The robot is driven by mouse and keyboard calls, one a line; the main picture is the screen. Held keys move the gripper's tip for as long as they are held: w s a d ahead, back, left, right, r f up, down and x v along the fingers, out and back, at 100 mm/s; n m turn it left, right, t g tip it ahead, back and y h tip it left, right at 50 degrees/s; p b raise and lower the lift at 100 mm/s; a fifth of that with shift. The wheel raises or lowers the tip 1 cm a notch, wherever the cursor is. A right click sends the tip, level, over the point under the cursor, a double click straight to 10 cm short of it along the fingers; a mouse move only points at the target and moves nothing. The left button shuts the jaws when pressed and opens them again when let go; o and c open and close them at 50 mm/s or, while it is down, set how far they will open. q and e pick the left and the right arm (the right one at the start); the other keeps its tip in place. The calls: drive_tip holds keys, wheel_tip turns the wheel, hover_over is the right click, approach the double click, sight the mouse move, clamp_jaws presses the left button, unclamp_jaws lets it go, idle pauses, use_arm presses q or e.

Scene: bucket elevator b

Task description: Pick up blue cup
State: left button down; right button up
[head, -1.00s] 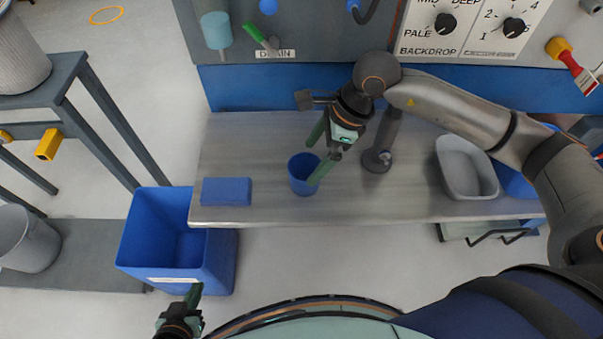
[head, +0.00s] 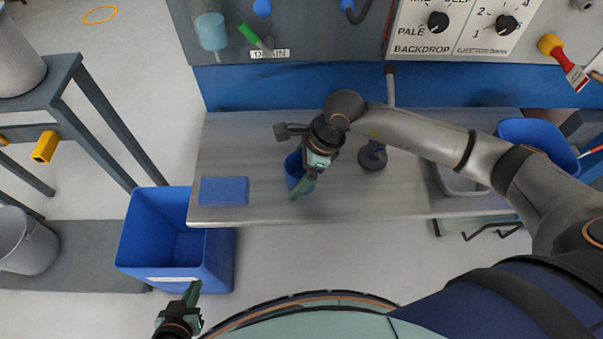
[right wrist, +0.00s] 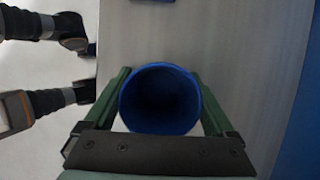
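The blue cup (head: 293,168) stands upright on the metal bench (head: 400,199), partly hidden by my right gripper. My right gripper (head: 301,182) is down over the cup with one green finger in front of it. In the right wrist view the cup (right wrist: 160,100) shows its round open mouth, with a green finger on its left and right sides. The fingers are spread wide around the cup; I cannot tell if they touch it. My left gripper (head: 189,296) is low at the bottom left, away from the bench, with its opening unclear.
A blue block (head: 224,191) lies on the bench left of the cup. A large blue bin (head: 214,262) stands on the floor at the bench's left end. A dark post (head: 372,155) stands right of the cup. A grey tub (head: 455,181) is further right, partly behind my arm.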

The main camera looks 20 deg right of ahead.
drive_tip(key=c, duration=0.9)
drive_tip(key=shift+o, duration=0.2)
drive_tip(key=shift+r, duration=0.1)
